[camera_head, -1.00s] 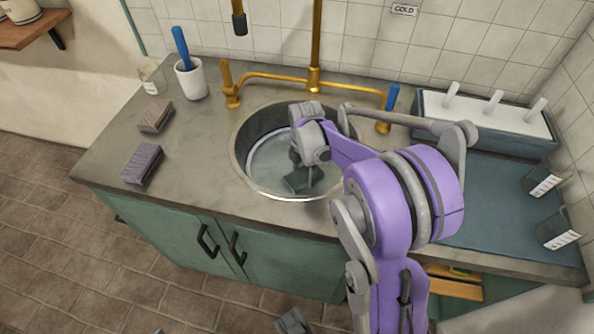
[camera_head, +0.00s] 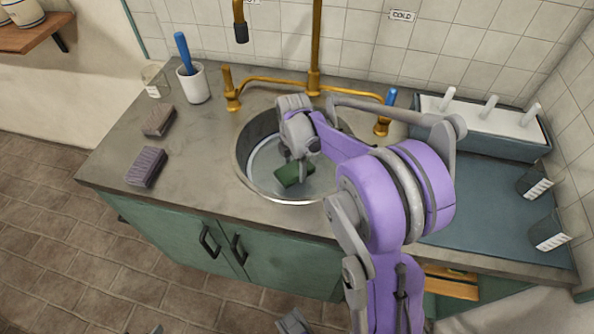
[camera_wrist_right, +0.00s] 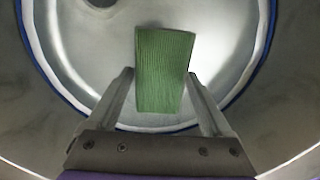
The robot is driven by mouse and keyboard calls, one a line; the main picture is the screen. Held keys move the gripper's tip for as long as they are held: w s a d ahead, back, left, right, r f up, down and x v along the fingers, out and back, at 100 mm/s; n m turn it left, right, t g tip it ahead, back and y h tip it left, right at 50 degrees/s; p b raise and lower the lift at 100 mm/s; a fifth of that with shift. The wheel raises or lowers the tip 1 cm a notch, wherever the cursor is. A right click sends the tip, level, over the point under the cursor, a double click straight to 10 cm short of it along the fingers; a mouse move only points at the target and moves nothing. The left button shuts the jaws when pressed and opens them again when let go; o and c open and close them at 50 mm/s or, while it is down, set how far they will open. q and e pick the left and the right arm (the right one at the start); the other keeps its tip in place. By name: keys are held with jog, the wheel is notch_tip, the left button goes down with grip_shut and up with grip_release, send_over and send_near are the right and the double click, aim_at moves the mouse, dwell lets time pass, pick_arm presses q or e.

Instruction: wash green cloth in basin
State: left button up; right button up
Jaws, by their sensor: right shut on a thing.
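The green cloth (camera_head: 294,174) is a small block-like piece inside the round metal basin (camera_head: 243,150) set in the counter. My right gripper (camera_head: 302,168) reaches down into the basin from the right and is shut on the cloth. In the right wrist view the ribbed cloth (camera_wrist_right: 164,70) stands out between the two fingertips, above the pale basin floor. The arm hides the basin's right and back parts. I cannot tell whether the cloth touches the floor or any water.
Brass taps (camera_head: 231,90) and a spout pipe stand behind the basin. Two bricks or sponges (camera_head: 147,166) (camera_head: 158,121), a glass (camera_head: 155,82) and a white cup (camera_head: 194,84) sit left. A white-topped rack (camera_head: 480,125) and a blue-grey surface (camera_head: 490,205) lie right.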

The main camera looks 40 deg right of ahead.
pick_arm(q)
jog(key=shift+w+r+p, duration=0.2)
jog(key=shift+r+p, duration=0.7)
jog(key=shift+r, duration=0.15)
jog(key=shift+w+r+p, duration=0.15)
jog(key=shift+r+p, duration=0.7)
jog(key=shift+r, duration=0.15)
pick_arm(e)
jog(key=shift+r, duration=2.85)
pick_arm(q)
jog(key=shift+r, duration=0.1)
pick_arm(e)
jog(key=shift+r, duration=0.1)
pick_arm(q)
notch_tip(320, 180, up, 8)
jog(key=w+p, duration=0.2)
jog(key=p, duration=0.4)
jog(key=shift+w+r+t+p, duration=0.15)
jog(key=shift+w+t+p, duration=0.15)
jog(key=shift+w+t, duration=0.1)
pick_arm(e)
notch_tip(320, 180, up, 12)
pick_arm(q)
jog(key=shift+s, duration=0.15)
pick_arm(e)
jog(key=shift+f, duration=0.2)
